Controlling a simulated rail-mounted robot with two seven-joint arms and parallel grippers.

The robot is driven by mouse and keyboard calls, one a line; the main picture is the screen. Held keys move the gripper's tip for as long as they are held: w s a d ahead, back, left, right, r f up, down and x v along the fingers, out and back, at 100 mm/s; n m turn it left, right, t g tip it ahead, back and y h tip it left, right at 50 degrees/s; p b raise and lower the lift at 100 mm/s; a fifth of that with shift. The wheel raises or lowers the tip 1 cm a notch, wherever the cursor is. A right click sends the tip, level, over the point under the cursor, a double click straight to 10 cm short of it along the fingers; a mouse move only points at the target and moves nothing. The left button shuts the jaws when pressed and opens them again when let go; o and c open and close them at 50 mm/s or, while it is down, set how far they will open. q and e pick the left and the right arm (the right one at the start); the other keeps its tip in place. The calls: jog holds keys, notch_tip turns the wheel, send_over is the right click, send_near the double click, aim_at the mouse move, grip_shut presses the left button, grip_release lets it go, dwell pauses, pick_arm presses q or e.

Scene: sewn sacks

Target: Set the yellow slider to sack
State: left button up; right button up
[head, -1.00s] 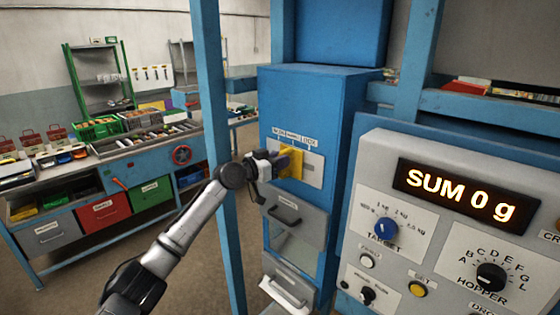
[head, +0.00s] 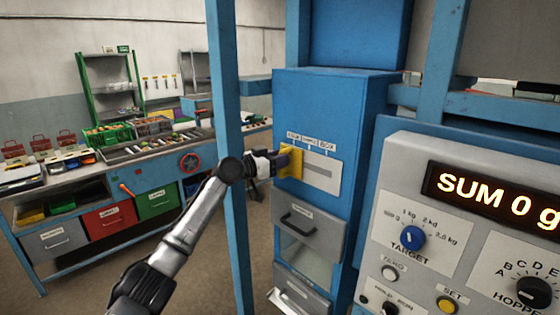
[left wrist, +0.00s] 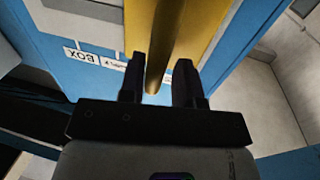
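The yellow slider (head: 291,161) sits at the left end of the slot in a light plate on the blue cabinet, below the leftmost label. The label right of the middle one reads BOX; the leftmost is too small to read surely. My left gripper (head: 279,161) is at the slider from the left. My right gripper is not in view.
A grey control panel (head: 385,205) with a SUM 0 g display stands at the right. A blue post (head: 226,120) rises close behind my left forearm. Grey drawers (head: 308,228) are below the slider. A workbench with coloured bins (head: 110,217) stands at the left.

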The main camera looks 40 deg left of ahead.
pick_arm(q)
jog(key=shift+o, duration=0.8)
jog(key=shift+d, duration=0.1)
jog(key=shift+s, duration=0.2)
jog(key=b+v, duration=0.3)
jog(key=v, duration=1)
jog(key=shift+s, duration=0.2)
jog(key=shift+a, duration=0.2)
